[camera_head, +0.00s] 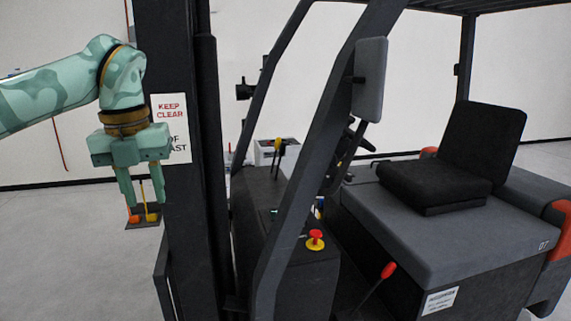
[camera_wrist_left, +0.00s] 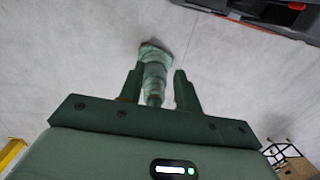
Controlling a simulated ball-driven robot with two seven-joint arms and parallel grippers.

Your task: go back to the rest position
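My left gripper (camera_head: 142,188) comes in from the left in the head view and points down, in front of the dark upright post of a forklift. Its two fingers are apart, and I see nothing clamped between them. In the left wrist view the fingers of the left gripper (camera_wrist_left: 159,88) also stand apart. A pale green mottled shape shows in the gap there, seemingly beyond the fingertips. My right gripper is in neither view. I see no copper tube.
The forklift has a dark mast post (camera_head: 180,60), a black seat (camera_head: 450,165), a red knob on yellow (camera_head: 315,240) and a red-tipped lever (camera_head: 388,270). A KEEP CLEAR sign (camera_head: 171,110) is close behind the left gripper. Grey floor (camera_head: 60,260) is open at lower left.

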